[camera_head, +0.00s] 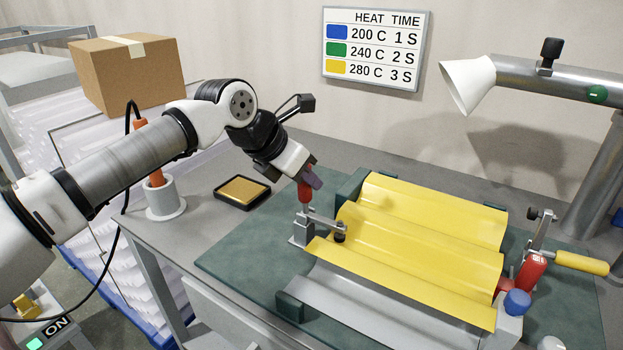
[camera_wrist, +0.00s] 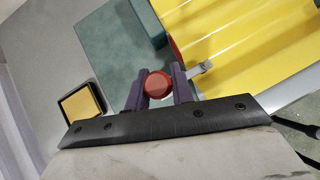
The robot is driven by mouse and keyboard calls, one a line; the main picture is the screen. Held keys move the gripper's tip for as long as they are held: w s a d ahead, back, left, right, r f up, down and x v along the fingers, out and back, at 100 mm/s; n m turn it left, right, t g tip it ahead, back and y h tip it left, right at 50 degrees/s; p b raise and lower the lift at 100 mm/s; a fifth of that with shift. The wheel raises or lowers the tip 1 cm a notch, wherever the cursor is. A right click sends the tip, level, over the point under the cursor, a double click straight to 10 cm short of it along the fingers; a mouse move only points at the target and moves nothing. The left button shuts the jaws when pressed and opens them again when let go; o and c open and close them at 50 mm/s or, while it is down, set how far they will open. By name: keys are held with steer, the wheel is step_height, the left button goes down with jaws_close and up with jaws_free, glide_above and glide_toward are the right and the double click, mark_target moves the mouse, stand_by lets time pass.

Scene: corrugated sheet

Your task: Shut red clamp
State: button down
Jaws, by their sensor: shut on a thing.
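The red clamp stands at the left edge of the yellow corrugated sheet (camera_head: 420,225). Its red handle (camera_head: 304,194) is upright, and its metal arm (camera_head: 325,222) reaches over the sheet with a dark tip (camera_head: 340,235) at the sheet's surface. I cannot tell whether the tip presses on it. My gripper (camera_head: 311,178) comes down from above and is shut on the handle's upper end. In the wrist view, the round red handle end (camera_wrist: 158,84) sits between the two purple fingers of my gripper (camera_wrist: 157,88). The clamp's base is partly hidden there.
A heat nozzle (camera_head: 468,85) hangs at the upper right. A black tray with a tan pad (camera_head: 243,190) lies left of the clamp.

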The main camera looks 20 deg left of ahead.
steer(key=shift+s+d, duration=0.1)
steer(key=shift+d, duration=0.05)
stand_by(0.5)
steer(key=c, duration=1.2)
jaws_free()
steer(key=shift+d, duration=0.1)
steer(key=shift+s+a+r, duration=0.15)
steer(key=shift+a+r, duration=0.05)
steer(key=shift+r, duration=0.05)
steer(key=v, duration=1.3)
steer(key=shift+d+r, duration=0.25)
steer(key=shift+s+f, duration=0.1)
